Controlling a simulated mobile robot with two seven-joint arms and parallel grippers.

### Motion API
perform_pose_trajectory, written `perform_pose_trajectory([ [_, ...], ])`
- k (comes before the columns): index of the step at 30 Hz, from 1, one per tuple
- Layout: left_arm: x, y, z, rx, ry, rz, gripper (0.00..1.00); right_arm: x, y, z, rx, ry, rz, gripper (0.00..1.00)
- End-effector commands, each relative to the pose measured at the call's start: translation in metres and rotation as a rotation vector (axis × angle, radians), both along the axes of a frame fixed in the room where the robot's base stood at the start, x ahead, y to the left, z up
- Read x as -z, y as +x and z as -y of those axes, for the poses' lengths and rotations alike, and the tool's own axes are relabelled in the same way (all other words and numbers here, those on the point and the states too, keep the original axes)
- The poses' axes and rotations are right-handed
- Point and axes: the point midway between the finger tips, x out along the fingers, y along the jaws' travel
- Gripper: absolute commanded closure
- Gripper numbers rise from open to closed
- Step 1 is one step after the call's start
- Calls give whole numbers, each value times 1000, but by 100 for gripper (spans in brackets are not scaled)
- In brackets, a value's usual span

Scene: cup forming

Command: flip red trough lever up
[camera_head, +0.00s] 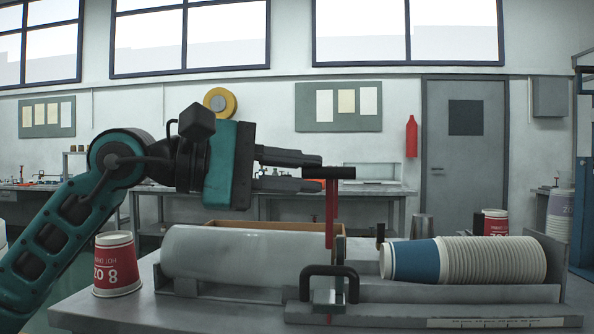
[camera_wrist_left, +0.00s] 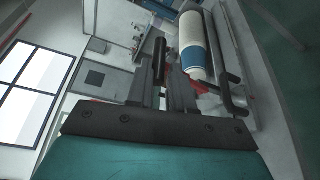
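The red lever (camera_head: 331,215) stands upright at the right end of the white trough cylinder (camera_head: 245,252), with a black crossbar handle (camera_head: 335,172) on top. My left gripper (camera_head: 320,172) comes in from the left at handle height. My right gripper is in neither view.
A stack of white cups with a blue-banded end cup (camera_head: 415,261) lies in the trough to the right. A black bent handle (camera_head: 330,271) stands in front. A red cup (camera_head: 116,264) stands on the bench at left. A box (camera_head: 230,227) sits behind the cylinder.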

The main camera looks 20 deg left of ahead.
Motion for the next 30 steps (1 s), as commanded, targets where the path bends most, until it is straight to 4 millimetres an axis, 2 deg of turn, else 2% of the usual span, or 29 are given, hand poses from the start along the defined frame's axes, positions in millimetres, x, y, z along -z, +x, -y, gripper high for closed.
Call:
perform_pose_trajectory([
  [1, 5, 0, 1, 4, 7, -10, 77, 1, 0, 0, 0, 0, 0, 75],
  [7, 3, 0, 1, 2, 5, -5, 58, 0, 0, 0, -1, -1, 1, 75],
  [17, 1, -2, -4, -2, 1, -2, 58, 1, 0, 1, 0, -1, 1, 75],
  [20, 0, -9, -14, -4, 2, -1, 58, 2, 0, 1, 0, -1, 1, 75],
  [30, -4, -51, -69, -4, 2, -5, 58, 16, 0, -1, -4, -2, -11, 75],
])
